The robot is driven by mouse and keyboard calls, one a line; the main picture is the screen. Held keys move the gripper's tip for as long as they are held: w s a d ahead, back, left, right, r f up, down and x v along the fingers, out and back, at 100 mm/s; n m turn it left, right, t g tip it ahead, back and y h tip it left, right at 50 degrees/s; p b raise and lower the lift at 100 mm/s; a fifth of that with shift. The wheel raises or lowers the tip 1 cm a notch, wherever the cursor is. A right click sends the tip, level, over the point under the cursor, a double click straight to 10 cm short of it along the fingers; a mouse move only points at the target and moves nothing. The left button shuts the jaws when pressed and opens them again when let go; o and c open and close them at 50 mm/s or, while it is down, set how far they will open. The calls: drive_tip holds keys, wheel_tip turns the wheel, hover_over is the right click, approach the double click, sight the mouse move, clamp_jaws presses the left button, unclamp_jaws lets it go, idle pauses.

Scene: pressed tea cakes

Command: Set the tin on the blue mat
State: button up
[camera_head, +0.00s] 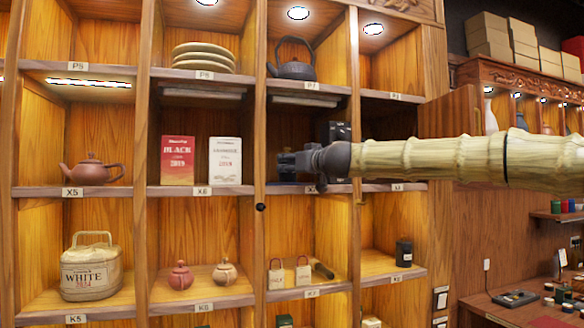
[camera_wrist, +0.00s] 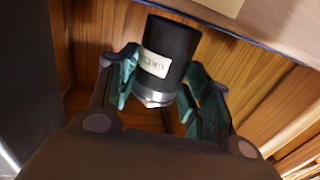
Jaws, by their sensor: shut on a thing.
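My gripper (camera_head: 285,163) reaches in from the right in the head view, in front of the dark middle compartment below the kettle. In the wrist view, my gripper (camera_wrist: 158,88) is shut on a black cylindrical tin (camera_wrist: 175,43) with a pale label and a silvery end. The tin sits between the teal finger pads and looks tilted in that view.
A red box (camera_head: 177,160) and a white box (camera_head: 225,161) stand left of my gripper. A black kettle (camera_head: 293,69) is above. Another dark tin (camera_head: 403,252) stands lower right. Shelf edges and upright dividers frame the compartments. A wooden shelf edge (camera_wrist: 285,32) is close in the wrist view.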

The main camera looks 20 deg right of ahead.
drive_tip(key=shift+d+f, duration=0.15)
drive_tip(key=shift+f, duration=0.05)
drive_tip(key=shift+s, duration=0.1)
drive_tip(key=shift+a, duration=0.3)
drive_tip(key=shift+f, duration=0.1)
drive_tip(key=o, duration=1)
drive_tip(key=shift+d, duration=0.15)
drive_tip(key=shift+o, duration=0.2)
